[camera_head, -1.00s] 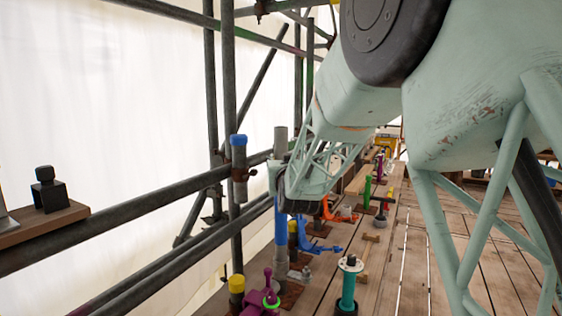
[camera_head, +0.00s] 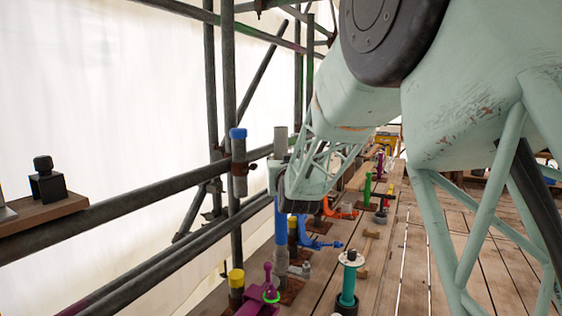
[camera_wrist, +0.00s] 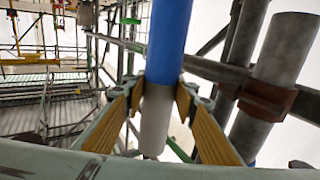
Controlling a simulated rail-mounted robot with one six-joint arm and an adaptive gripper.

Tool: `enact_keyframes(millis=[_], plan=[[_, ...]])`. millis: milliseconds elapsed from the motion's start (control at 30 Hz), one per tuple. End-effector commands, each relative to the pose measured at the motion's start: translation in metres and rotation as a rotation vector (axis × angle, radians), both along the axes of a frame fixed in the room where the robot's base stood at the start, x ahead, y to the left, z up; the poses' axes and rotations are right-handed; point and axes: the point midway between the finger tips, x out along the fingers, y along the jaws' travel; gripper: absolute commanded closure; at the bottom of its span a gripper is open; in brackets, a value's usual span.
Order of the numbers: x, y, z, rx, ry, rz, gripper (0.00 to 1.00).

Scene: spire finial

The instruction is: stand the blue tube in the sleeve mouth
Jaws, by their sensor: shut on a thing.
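The blue tube (camera_head: 281,228), blue with a pale grey end, hangs upright in my gripper (camera_head: 284,186). Its grey end rises above the jaws; the blue part shows below. In the wrist view, the yellow-padded jaws (camera_wrist: 166,118) are shut on the tube (camera_wrist: 168,40) near where blue meets grey. The sleeve (camera_head: 239,165) is a grey upright pipe with a blue band at its top, clamped to the scaffold left of my gripper. It also shows at right in the wrist view (camera_wrist: 285,52). The tube is apart from the sleeve. The inside of the mouth is hidden.
Scaffold rails (camera_head: 130,202) run along the left. A yellow-topped post (camera_head: 236,283), a purple piece (camera_head: 262,300) and a teal stand (camera_head: 348,285) are below. Blue (camera_head: 318,243) and orange (camera_head: 338,211) fittings lie beyond. The plank deck (camera_head: 390,280) is mostly clear at right.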

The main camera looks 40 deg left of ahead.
Motion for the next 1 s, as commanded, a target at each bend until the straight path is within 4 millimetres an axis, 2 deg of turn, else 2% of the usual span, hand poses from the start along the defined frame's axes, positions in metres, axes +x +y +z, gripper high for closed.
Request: enact_keyframes(millis=[300, 333, 400, 500, 700, 900, 1000], plan=[[0.0001, 0.0001, 0.0031, 0.003, -0.003, 0.000, 1.00], [0.0001, 0.0001, 0.0031, 0.003, -0.003, 0.000, 0.72], [0.0001, 0.0001, 0.0029, 0.003, -0.003, 0.000, 0.66], [0.0001, 0.0001, 0.0020, 0.002, -0.002, 0.000, 0.58], [0.0000, 0.0000, 0.0009, 0.001, -0.001, 0.000, 0.58], [0.0000, 0.0000, -0.0014, -0.001, 0.001, 0.000, 0.41], [0.0000, 0.0000, -0.0009, -0.001, 0.001, 0.000, 0.41]])
